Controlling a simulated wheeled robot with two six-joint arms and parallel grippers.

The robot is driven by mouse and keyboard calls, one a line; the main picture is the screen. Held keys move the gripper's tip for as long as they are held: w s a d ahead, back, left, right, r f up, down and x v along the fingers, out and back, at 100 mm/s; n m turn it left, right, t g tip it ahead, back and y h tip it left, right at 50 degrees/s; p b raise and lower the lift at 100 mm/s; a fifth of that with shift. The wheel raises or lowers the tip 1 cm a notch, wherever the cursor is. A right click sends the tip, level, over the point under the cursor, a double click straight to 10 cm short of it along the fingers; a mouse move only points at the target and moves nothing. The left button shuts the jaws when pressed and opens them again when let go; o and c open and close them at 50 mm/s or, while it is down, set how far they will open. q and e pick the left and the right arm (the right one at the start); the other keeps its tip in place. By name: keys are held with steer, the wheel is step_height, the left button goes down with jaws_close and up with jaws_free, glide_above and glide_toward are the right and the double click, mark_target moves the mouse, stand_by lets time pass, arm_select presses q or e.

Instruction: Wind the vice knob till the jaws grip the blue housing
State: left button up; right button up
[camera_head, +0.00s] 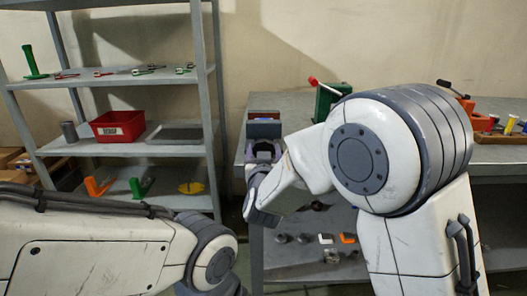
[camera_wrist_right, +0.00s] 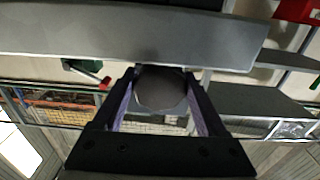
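The vice (camera_head: 264,130) is at the left end of the workbench, a dark blue-grey block partly hidden by my right arm. I cannot clearly tell the blue housing from the jaws at this size. My right gripper (camera_head: 262,152) is at the bench's left end, just in front of the vice. In the right wrist view, a round grey knob (camera_wrist_right: 160,90) sits between the fingertips of this gripper (camera_wrist_right: 160,82). Both fingers appear to touch its sides. My left gripper is out of view; only its arm shows at the lower left.
The workbench (camera_head: 499,153) runs to the right, with a green object (camera_head: 326,100) with a red-tipped lever near the vice. A grey shelf rack (camera_head: 202,75) stands at the left, holding a red bin (camera_head: 118,127). Small parts lie on the bench's lower shelf.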

steer(key=shift+f+m+b, duration=0.15)
steer(key=shift+m+b, duration=0.85)
steer(key=shift+m, duration=0.1)
steer(key=m+b, duration=0.2)
steer(key=shift+m, duration=0.4)
steer(key=shift+m+b, duration=0.5)
steer(key=shift+m, duration=0.1)
steer(key=shift+r, duration=0.35)
